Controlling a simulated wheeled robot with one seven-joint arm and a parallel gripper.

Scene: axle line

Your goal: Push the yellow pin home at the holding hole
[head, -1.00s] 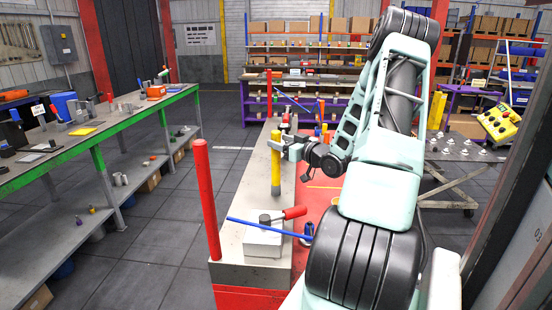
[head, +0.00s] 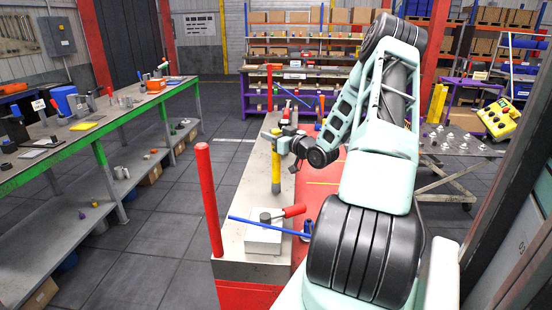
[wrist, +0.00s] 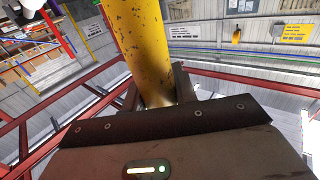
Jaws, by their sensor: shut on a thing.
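In the wrist view the pin (wrist: 140,45) is large, scuffed and slightly tilted in the picture. It runs down between the fingers of my gripper (wrist: 157,98), which are shut on it. The holding hole is not visible; I cannot tell how deep the pin's lower end sits.
A red post (head: 208,200) stands at the bench's near left corner. A pale block (head: 264,238) with a red-handled clamp (head: 293,211) and a blue rod (head: 262,226) lie nearer me. A green-legged workbench (head: 75,140) is at left, with clear floor between.

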